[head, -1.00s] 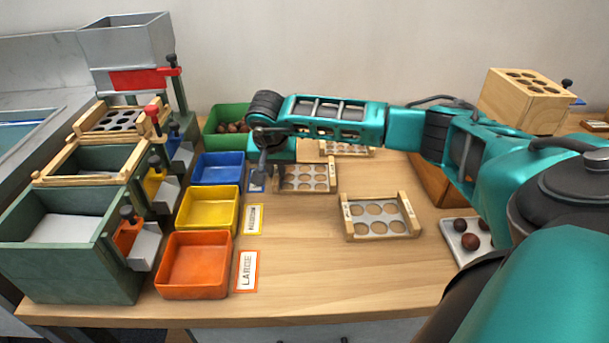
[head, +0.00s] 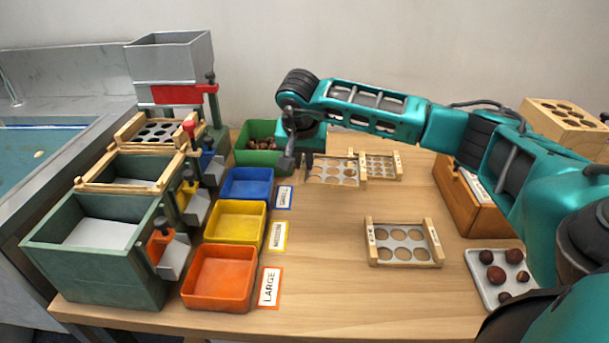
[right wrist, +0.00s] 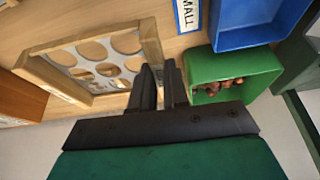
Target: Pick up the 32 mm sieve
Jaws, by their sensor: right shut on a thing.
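My right gripper (head: 297,163) is shut on a wooden-framed sieve (head: 335,172) with a grey plate of round holes, gripping its left end. It appears slightly raised above the table. In the right wrist view the fingers (right wrist: 160,85) close at the wooden rail of this sieve (right wrist: 152,42). A second sieve (head: 381,164) stands just behind it, partly hidden, and a third (head: 403,243) stands nearer the front. I cannot read the size marks, so I cannot tell which is the 32 mm one. My left gripper is out of view.
Green (head: 256,158), blue (head: 245,184), yellow (head: 236,222) and orange (head: 220,280) bins line the left, beside the sorting machine (head: 100,245). A chestnut tray (head: 478,283) and wooden box (head: 465,200) stand right.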

